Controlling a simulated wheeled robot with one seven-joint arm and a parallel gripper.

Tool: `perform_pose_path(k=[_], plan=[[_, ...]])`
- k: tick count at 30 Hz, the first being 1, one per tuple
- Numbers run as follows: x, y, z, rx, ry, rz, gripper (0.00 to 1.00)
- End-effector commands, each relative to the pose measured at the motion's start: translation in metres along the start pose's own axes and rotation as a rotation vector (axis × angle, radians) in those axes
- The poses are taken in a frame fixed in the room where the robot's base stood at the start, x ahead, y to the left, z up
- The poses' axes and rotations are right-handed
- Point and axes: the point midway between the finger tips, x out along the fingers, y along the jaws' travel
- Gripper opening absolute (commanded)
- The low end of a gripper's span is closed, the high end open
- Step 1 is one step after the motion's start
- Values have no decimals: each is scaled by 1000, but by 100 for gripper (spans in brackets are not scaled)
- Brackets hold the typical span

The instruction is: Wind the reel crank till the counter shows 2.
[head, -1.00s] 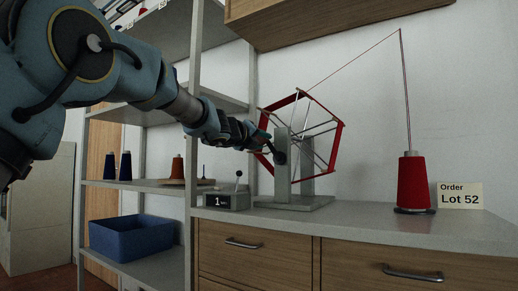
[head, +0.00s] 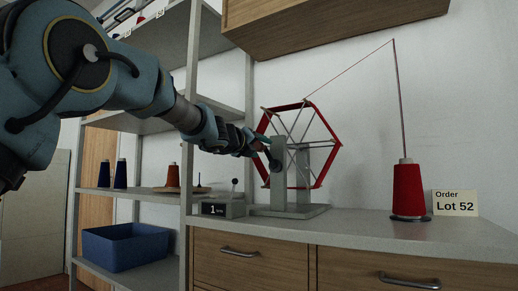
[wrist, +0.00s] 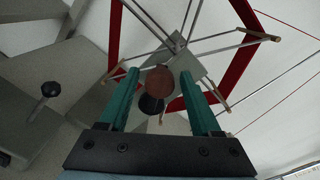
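The reel (head: 322,125), a red-barred frame on a grey stand (head: 278,175), stands on the counter top. Its crank is mostly hidden behind my gripper (head: 262,148) in the head view. In the wrist view the crank's round brown knob (wrist: 158,80) lies between the two green fingers of my gripper (wrist: 159,76). The fingers stand apart, with a narrow gap showing on each side of the knob. A dark round part (wrist: 151,104) shows behind the knob. The counter (head: 215,209) left of the stand shows 1.
A red thread cone (head: 407,190) stands at the right, its thread running over a tall rod to the reel. An order card (head: 455,203) reads Lot 52. A small black-knobbed lever (head: 234,183) stands by the counter. Shelves with spools and a blue bin (head: 125,246) are at left.

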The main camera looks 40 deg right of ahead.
Motion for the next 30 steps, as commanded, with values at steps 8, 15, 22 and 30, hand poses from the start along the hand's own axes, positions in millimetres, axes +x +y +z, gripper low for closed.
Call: perform_pose_path(k=[8,15,22,30], plan=[[-1,0,1,0,-2,0,69],[-27,0,0,0,-3,-1,69],[-72,0,1,1,-3,0,69],[-105,0,0,0,-1,1,69]])
